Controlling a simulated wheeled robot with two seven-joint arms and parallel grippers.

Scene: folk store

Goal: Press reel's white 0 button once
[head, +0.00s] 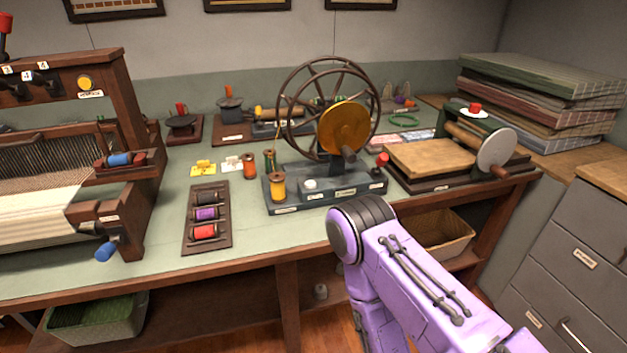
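The reel (340,130) stands at the middle of the table, with a large dark spoked wheel, an orange-brown disc with a handle, and a grey-green base. A round white button (310,184) sits on the front of that base, beside a small label too small to read. A yellow spool (277,187) stands left of the button. My purple arm comes in from the lower right, and its dark round joint is in front of the table edge below the reel. Neither gripper's fingers show, and nothing of mine covers the button.
The wooden loom (125,150) fills the left. A tray of spools (207,215) lies left of the reel. A press-like device with a wooden board (430,160) stands to the right, before stacked cloth (540,95). Grey drawers (565,260) stand at the right.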

